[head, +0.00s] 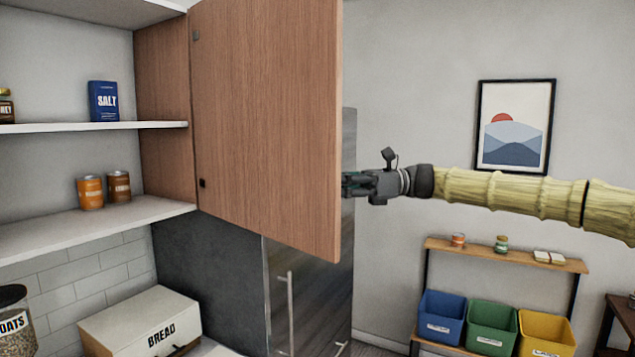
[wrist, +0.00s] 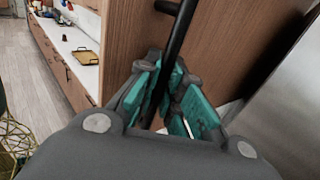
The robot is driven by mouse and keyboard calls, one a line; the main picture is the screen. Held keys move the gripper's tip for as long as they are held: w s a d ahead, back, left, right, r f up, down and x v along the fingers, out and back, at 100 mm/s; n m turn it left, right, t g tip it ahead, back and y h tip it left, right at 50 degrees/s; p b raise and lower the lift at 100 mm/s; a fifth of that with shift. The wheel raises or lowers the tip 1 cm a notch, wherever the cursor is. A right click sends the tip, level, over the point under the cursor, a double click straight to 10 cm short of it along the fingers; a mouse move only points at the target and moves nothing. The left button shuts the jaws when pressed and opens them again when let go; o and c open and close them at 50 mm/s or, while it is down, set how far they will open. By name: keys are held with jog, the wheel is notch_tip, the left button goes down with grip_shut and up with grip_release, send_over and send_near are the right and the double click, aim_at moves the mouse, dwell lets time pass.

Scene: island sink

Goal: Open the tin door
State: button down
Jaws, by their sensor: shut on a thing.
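The wooden cabinet door (head: 265,120) is swung wide open. Its inner face shows in the head view, with hinges along its left edge. The cabinet behind it is exposed, with an orange tin (head: 90,192) and a brown tin (head: 119,187) on its lower shelf (head: 60,228). My gripper (head: 347,184) is at the door's free right edge, its fingertips partly hidden behind the door. In the wrist view, the teal fingers (wrist: 166,92) are shut around the black bar handle (wrist: 180,38) on the door's outer face.
A blue salt box (head: 103,101) stands on the upper shelf. A bread box (head: 145,322) and an oats jar (head: 14,315) are on the counter below. A tall fridge (head: 320,290) stands behind the door. A rack with blue, green and yellow bins (head: 490,326) is at the right.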

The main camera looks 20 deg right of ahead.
jog(key=shift+w+d+f, duration=0.1)
jog(key=shift+w+d, duration=0.3)
jog(key=shift+d, duration=0.3)
jog(key=c, duration=1.5)
grip_release()
jog(key=shift+d, duration=0.2)
jog(key=d, duration=0.4)
jog(key=s+d, duration=0.1)
jog(key=d, duration=0.7)
jog(key=shift+s, duration=0.25)
